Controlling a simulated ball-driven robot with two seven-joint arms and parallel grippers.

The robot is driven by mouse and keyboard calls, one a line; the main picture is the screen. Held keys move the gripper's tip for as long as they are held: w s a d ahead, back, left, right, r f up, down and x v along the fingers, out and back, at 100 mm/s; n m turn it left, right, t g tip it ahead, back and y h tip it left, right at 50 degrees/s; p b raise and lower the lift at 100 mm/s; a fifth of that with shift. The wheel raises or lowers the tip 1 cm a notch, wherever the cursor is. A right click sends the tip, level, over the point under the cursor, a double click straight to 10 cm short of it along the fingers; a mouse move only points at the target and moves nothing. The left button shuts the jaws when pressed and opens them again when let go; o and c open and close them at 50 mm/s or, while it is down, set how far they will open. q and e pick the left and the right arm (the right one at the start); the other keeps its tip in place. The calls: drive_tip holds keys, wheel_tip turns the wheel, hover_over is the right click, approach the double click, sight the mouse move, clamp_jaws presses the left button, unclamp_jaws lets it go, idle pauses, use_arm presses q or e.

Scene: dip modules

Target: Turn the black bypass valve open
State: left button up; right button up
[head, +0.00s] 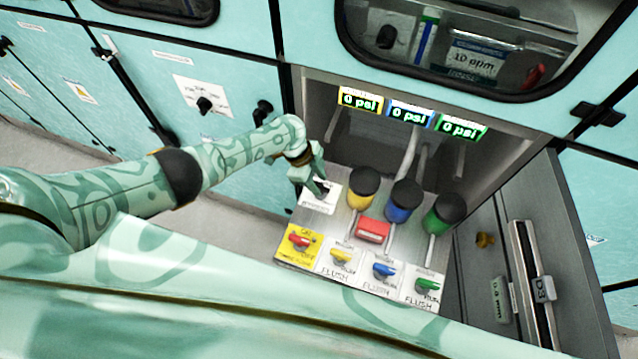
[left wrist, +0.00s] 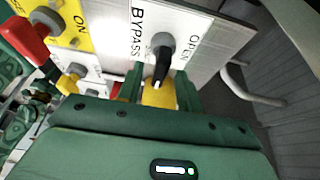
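The black bypass valve (left wrist: 161,56) sits on a white label reading BYPASS and OPEN in the left wrist view. Its handle, with a small white tip, points down the picture toward my gripper, and OPEN is printed to its right. In the head view the white bypass label (head: 318,203) is at the upper left of the grey panel, and the valve is largely hidden by my gripper. My left gripper (left wrist: 160,76) is open, with one finger on each side of the handle. I cannot tell if the fingers touch it. My right gripper is not in view.
The panel has a red-handled valve (head: 300,240), yellow (head: 341,256), blue (head: 383,270) and green (head: 427,285) flush valves, a red block (head: 373,230) and black-topped yellow, blue and green cylinders close to the gripper's right. Three displays (head: 409,112) read 0 psi. An open door (head: 540,250) stands right.

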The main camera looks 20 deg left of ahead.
use_arm(q)
drive_tip(key=shift+d+f, duration=0.2)
drive_tip(key=shift+f, duration=0.25)
clamp_jaws()
